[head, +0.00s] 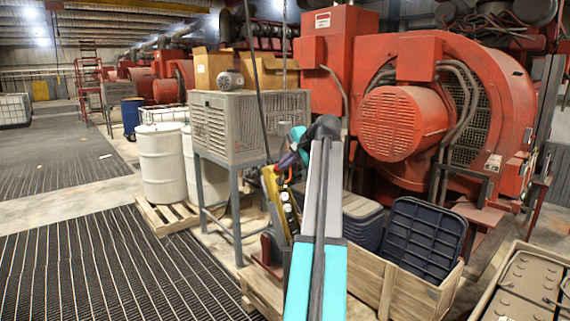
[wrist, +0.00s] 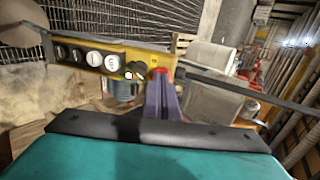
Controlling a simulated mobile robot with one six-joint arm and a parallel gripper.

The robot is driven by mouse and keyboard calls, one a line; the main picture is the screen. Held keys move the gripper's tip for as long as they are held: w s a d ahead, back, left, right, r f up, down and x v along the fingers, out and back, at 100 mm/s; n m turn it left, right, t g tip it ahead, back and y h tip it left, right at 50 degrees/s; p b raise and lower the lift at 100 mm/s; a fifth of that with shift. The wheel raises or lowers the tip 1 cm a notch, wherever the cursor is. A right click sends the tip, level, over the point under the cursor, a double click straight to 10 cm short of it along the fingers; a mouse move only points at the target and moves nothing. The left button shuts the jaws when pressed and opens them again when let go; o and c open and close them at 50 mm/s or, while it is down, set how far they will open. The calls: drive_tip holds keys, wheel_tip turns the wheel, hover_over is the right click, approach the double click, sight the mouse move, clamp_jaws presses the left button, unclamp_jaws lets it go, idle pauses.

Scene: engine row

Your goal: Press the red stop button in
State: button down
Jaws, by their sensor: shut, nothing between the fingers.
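A yellow control box (head: 280,200) stands tilted on a post in the middle of the head view. It also shows in the wrist view (wrist: 125,60), with a row of round, pale buttons (wrist: 85,57) at its left. A small red part (wrist: 161,72), apparently the red stop button, shows right at my fingertips, partly hidden by them. My gripper (wrist: 160,85) has purple fingers, shut and empty, pointing at the box's right end. In the head view my gripper (head: 290,158) is at the box's upper end. I cannot tell whether the fingertips touch the red part.
A grey caged unit on a stand (head: 250,125) is behind the box, left of my arm. A wooden crate (head: 405,290) with dark bins (head: 425,238) is at right. White drums (head: 162,165) stand on a pallet. Large red engines (head: 400,120) line the back. Open grating floor lies left.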

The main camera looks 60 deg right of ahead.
drive_tip(key=shift+w+d+f, duration=0.25)
drive_tip(key=shift+w+f, duration=0.1)
drive_tip(key=shift+w, duration=0.55)
drive_tip(key=shift+f, duration=0.1)
drive_tip(key=shift+a, duration=0.1)
drive_tip(key=shift+p+v, duration=0.5)
drive_tip(key=shift+v, duration=0.3)
drive_tip(key=b+v, duration=0.2)
drive_tip(key=v, duration=1)
drive_tip(key=shift+s, duration=0.6)
drive_tip(key=shift+f, duration=0.1)
